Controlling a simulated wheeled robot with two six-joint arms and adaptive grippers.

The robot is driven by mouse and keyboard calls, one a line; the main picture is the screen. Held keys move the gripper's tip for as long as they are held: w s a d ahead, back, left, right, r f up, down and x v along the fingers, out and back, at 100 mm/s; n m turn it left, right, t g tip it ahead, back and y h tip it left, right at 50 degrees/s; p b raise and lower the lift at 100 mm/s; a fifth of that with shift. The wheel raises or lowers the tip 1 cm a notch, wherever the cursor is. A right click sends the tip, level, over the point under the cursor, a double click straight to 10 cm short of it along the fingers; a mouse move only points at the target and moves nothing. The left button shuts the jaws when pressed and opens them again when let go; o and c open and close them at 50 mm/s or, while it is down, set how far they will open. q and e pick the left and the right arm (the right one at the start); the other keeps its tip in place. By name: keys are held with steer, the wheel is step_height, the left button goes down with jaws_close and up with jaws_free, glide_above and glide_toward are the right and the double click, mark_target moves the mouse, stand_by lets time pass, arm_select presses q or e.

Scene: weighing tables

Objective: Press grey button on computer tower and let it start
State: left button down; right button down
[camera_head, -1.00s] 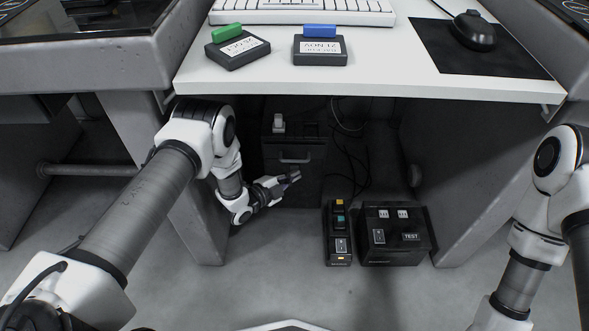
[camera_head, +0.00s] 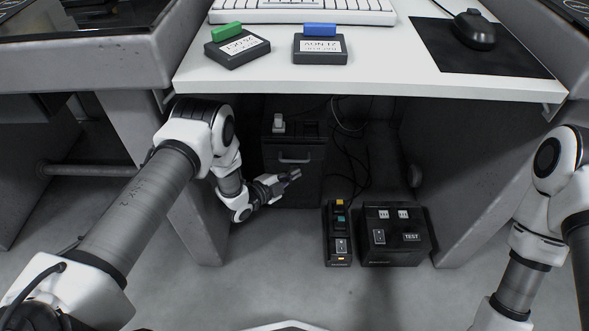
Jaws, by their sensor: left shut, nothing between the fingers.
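The dark computer tower (camera_head: 308,158) stands on the floor under the desk, in the shade. A light grey button (camera_head: 279,123) shows on its top left, and a grey handle bar (camera_head: 295,161) crosses its front. My left gripper (camera_head: 297,174) is shut and empty, just in front of the tower, below the handle bar and below the button. I cannot tell whether its fingertips touch the tower front. My right arm comes in at the right edge; its gripper is out of the picture.
Above is the white desk top (camera_head: 390,75) with keyboard, mouse and two labelled boxes. Desk side panels stand on both sides; cables hang behind.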

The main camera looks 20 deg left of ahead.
arm_select(q)
steer(key=shift+s+d+p, duration=0.2)
steer(key=shift+s+p, duration=0.4)
steer(key=shift+s, duration=0.15)
steer(key=shift+s, duration=0.1)
steer(key=s+p, duration=0.1)
steer(key=s, duration=0.1)
steer(key=s+d+p, duration=0.1)
steer(key=s+p, duration=0.1)
steer(key=shift+s+d, duration=0.2)
steer(key=shift+s, duration=0.1)
stand_by(0.7)
